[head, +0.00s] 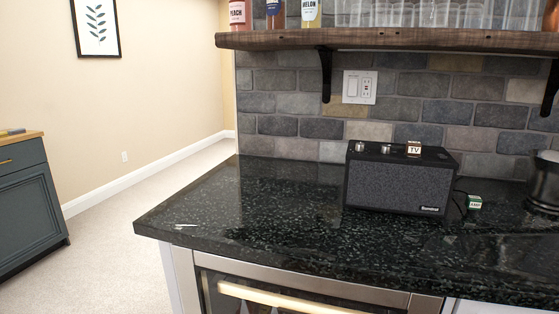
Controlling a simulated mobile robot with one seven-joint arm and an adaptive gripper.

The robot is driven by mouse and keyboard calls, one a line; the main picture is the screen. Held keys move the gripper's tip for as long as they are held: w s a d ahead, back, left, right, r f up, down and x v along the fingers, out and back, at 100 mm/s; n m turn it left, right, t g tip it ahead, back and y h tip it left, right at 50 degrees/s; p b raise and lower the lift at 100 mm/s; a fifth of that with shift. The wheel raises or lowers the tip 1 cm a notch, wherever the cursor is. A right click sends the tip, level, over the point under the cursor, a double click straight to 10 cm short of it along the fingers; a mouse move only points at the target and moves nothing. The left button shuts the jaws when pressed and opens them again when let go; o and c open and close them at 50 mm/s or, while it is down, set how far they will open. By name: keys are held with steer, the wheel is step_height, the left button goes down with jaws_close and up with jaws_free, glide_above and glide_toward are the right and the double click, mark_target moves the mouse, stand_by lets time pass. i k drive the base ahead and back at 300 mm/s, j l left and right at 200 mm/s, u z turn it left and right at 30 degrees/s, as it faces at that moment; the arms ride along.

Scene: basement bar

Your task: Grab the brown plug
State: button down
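A small brown block with a white "TV" label (414,148), which looks like the brown plug, lies on top of the black speaker (395,183). A green and white piece with a label (475,202) stands on the counter just right of the speaker. A dark cable runs beside it; where the cable ends is not clear. My gripper is not in view.
The black speckled counter (250,215) is mostly clear left of the speaker, with a small whitish mark or object (185,226) near its left front. A metal vessel (545,182) stands at the right edge. A wooden shelf (400,40) with bottles and glasses overhangs the back.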

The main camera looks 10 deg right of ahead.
mark_target(413, 149)
steer(key=l+z, duration=0.1)
steer(key=z, duration=0.3)
steer(key=l+z, duration=0.1)
steer(key=z, duration=0.25)
steer(key=l+z, duration=0.1)
steer(key=z, duration=0.3)
steer(key=l, duration=0.85)
steer(key=i, duration=1.15)
